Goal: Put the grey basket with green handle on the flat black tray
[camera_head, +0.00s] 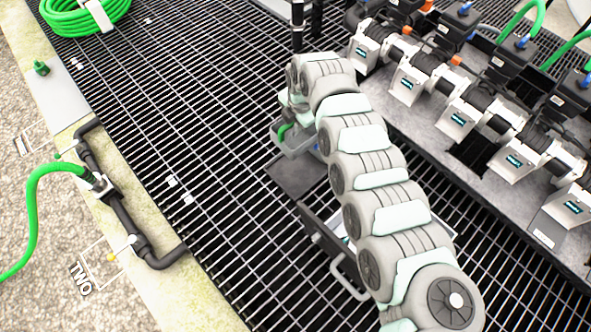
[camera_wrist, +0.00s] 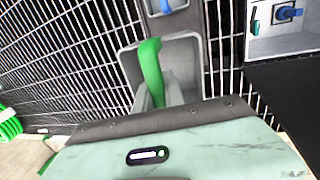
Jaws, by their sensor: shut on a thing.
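The grey basket (camera_head: 297,142) with its green handle (camera_head: 283,131) shows at mid-picture in the head view, partly hidden by my arm. In the wrist view, the basket (camera_wrist: 187,50) and the upright green handle (camera_wrist: 151,68) are just beyond my gripper (camera_wrist: 158,98). My gripper is shut on the green handle; the fingertips are mostly hidden. The flat black tray (camera_head: 295,175) lies just below the basket in the head view, partly covered by my arm. A flat black surface, likely the tray (camera_wrist: 285,95), shows at the right in the wrist view.
A metal grate floor (camera_head: 190,110) surrounds the tray, with free room to the left. A container with a grey handle (camera_head: 345,278) sits below the tray. A row of pumps and valves (camera_head: 465,105) stands at the right. A green hose coil (camera_head: 85,15) lies at the upper left.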

